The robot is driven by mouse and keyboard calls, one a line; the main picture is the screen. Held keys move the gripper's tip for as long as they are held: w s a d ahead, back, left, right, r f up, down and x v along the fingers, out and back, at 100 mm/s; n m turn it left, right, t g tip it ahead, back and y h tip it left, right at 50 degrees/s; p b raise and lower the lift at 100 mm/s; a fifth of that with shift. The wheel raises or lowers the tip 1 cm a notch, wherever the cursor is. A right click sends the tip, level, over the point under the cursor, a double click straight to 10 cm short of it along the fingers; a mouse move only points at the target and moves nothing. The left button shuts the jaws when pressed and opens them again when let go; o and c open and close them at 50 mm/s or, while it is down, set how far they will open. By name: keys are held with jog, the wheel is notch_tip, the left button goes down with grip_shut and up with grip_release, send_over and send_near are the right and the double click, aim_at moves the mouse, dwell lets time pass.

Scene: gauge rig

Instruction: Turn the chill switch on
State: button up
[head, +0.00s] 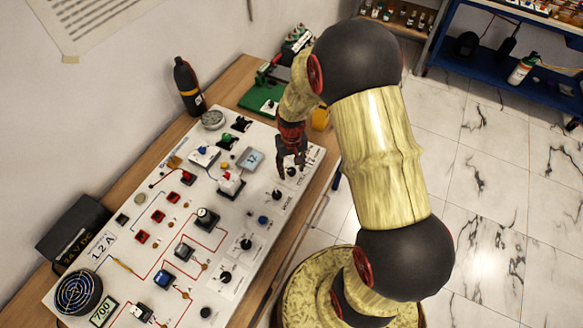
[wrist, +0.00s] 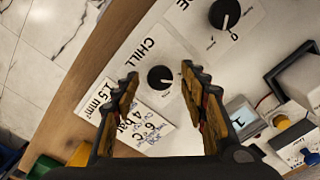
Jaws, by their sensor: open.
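The chill switch (wrist: 160,79) is a round black knob on the white panel, beside the printed word CHILL in the wrist view. A small white mark shows near its lower right edge; its small position labels are too blurred to read. My gripper (wrist: 159,75) is open, with one fingertip on each side of the knob in the picture. I cannot tell how far the fingertips are above the panel. In the head view my gripper (head: 290,161) points down over the panel's right part, and a black knob (head: 291,171) shows just under its fingertips.
Another black knob (wrist: 225,14) sits above right of the chill switch in the wrist view. A white card (wrist: 140,112) with printed values lies beside it. A grey box with a screen (head: 250,160) stands left of my gripper. The panel (head: 150,240) carries several other switches.

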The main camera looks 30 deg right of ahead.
jog(key=c, duration=1.1)
grip_shut()
